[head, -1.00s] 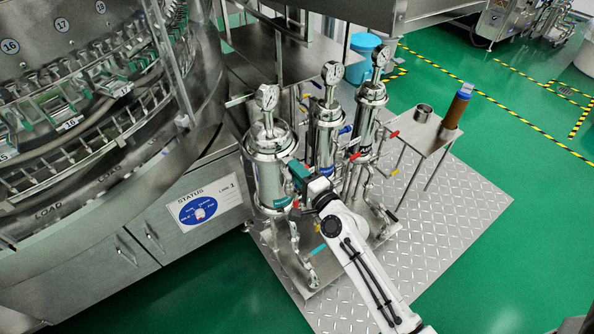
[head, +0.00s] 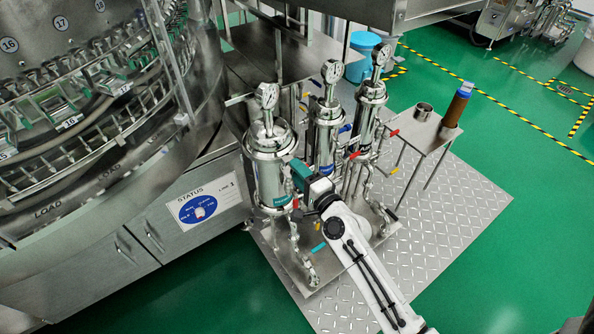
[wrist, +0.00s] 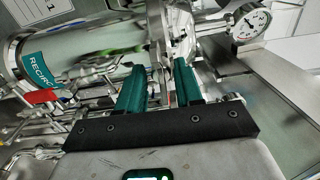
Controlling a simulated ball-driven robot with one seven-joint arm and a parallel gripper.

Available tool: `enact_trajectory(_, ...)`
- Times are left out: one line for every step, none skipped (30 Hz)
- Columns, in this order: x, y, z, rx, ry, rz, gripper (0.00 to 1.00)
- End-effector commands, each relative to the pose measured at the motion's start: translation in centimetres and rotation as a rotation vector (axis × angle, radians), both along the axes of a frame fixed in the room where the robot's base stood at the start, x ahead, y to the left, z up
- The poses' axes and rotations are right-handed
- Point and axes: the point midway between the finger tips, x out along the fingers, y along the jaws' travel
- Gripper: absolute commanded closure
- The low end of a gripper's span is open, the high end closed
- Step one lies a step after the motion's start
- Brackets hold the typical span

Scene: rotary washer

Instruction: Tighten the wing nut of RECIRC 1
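The nearest steel filter housing (head: 268,170) stands at the left of a row of three in the head view, with a pressure gauge (head: 266,96) on top. In the wrist view this housing (wrist: 95,40) lies sideways, its teal label (wrist: 40,72) reading "RECIRC"; the number is not legible. A clamp band (wrist: 156,35) circles it near the lid. I cannot make out the wing nut clearly or tell contact.
Two more housings (head: 327,135) stand close behind, with pipes and coloured valve handles around them. A small steel table (head: 425,132) holds a cup and a brown cylinder at the right. The large washer (head: 90,120) fills the left. The tread plate (head: 450,210) is open at the right.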

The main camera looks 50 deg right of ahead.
Motion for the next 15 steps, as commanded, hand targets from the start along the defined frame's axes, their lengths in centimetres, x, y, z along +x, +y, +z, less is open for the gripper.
enact_trajectory(-0.7,0.2,-0.1,0.001,0.002,0.000,0.65)
enact_trajectory(-1.1,0.3,-0.2,0.001,0.003,0.000,0.65)
enact_trajectory(-1.8,0.5,-0.2,0.001,0.002,0.000,0.65)
enact_trajectory(-2.3,0.7,-0.2,0.001,0.003,0.000,0.65)
enact_trajectory(-2.9,0.8,-0.3,0.001,0.003,0.000,0.65)
enact_trajectory(-3.7,1.1,-0.3,0.002,0.004,0.000,0.65)
enact_trajectory(-4.2,1.2,-0.2,0.002,0.003,0.000,0.65)
enact_trajectory(-4.8,1.4,-0.3,0.001,0.004,0.000,0.65)
enact_trajectory(-5.5,1.6,-0.3,0.001,0.003,0.000,0.65)
enact_trajectory(-6.0,1.7,-0.4,0.001,0.004,0.000,0.65)
enact_trajectory(-6.5,1.9,-0.3,0.001,0.004,0.001,0.65)
enact_trajectory(-7.1,2.1,-0.3,0.001,0.004,0.001,0.65)
enact_trajectory(-7.5,2.2,-0.3,0.001,0.004,0.002,0.65)
enact_trajectory(-7.8,2.3,-0.3,0.001,0.004,0.002,0.65)
enact_trajectory(-8.3,2.4,-0.3,0.002,0.003,0.001,0.65)
